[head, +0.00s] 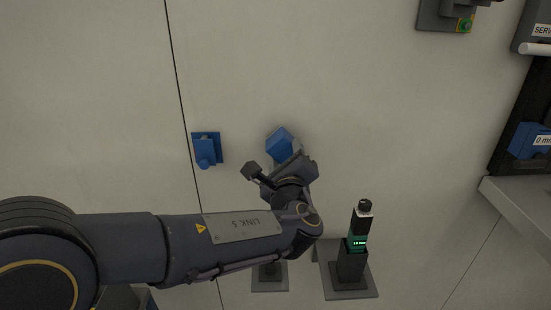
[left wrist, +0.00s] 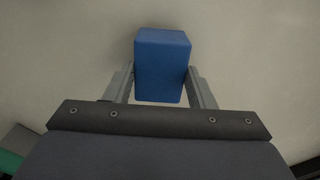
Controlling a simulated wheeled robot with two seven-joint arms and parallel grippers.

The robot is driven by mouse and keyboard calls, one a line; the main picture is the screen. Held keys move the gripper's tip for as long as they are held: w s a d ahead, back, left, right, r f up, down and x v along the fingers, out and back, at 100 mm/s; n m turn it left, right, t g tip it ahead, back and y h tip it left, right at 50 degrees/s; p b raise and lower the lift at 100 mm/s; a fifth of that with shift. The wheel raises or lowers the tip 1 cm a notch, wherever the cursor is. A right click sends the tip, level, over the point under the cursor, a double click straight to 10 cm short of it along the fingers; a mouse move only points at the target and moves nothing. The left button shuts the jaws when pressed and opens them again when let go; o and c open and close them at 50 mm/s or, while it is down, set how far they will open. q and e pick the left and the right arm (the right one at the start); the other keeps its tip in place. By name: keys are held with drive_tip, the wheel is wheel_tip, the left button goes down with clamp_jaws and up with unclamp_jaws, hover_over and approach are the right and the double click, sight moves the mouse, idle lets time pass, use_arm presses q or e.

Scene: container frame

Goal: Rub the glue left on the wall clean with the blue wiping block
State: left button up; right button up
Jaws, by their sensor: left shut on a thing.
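The blue wiping block (head: 280,142) is held out at the wall (head: 350,90) in the middle of the head view. My left gripper (head: 287,157) is shut on it. In the left wrist view the blue block (left wrist: 162,62) sits between the two grey fingers of my left gripper (left wrist: 161,85), with the pale wall beyond. I cannot tell whether the block touches the wall. No glue shows clearly in either view; the block and gripper hide the wall behind them. My right gripper is not in view.
A blue wall fitting (head: 206,149) is left of the block, beside a dark vertical seam. A black device with a green display (head: 356,243) stands on a grey base at lower right. A grey shelf (head: 520,195) juts out at right. The upper wall is mostly clear.

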use_arm(q)
drive_tip(key=shift+w+f+b, duration=0.1)
drive_tip(key=shift+w+b, duration=0.05)
drive_tip(key=shift+b, duration=0.35)
drive_tip(key=shift+a+b, duration=0.65)
drive_tip(key=shift+a, duration=0.3)
drive_tip(key=shift+w+a+b, duration=0.1)
drive_tip(key=shift+a+b, duration=0.35)
drive_tip(key=shift+a, duration=0.6)
drive_tip(key=s+b, duration=0.2)
drive_tip(key=s, duration=0.4)
drive_tip(key=shift+d, duration=0.1)
